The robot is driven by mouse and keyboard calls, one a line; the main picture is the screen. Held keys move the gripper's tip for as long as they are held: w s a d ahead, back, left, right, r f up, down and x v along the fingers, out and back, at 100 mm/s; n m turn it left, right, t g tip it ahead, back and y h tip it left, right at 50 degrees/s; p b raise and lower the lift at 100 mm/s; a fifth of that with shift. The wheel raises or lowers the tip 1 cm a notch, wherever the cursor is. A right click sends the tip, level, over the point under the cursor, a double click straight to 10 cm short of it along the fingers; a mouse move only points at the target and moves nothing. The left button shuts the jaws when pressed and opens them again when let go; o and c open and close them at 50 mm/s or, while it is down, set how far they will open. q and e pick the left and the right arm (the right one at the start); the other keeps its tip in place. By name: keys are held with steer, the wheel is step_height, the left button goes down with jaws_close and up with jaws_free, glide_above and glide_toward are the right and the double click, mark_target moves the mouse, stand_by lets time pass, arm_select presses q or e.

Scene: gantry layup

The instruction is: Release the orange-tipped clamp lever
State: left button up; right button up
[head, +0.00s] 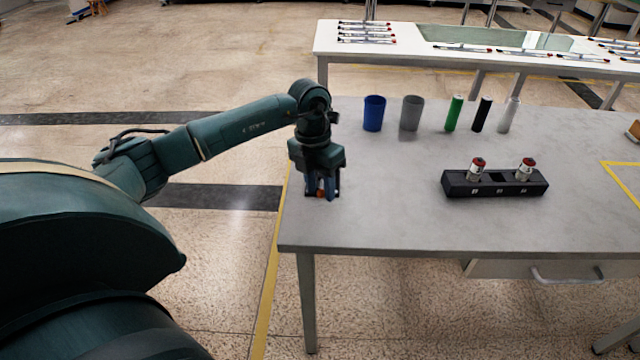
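My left gripper (322,191) points down at the left end of the grey table (400,225), close to its left edge. A small orange-red spot, perhaps the tip of the clamp lever (321,193), shows between the fingers, with blue parts around it. The rest of the clamp is hidden by the gripper or too small to make out. I cannot tell whether the fingers touch it or how far they are apart. My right gripper is not in view.
A blue cup (374,113), a grey cup (411,113) and green (454,113), black (482,114) and whitish (509,115) cylinders stand along the back. A black holder (495,188) with two red-topped pieces stands right of centre. The table between gripper and holder is clear.

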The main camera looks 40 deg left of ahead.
arm_select(q)
steer(key=shift+o, duration=0.3)
steer(key=shift+r, duration=0.15)
step_height(320, 180, up, 13)
steer(key=a, duration=0.1)
steer(key=shift+a, duration=0.3)
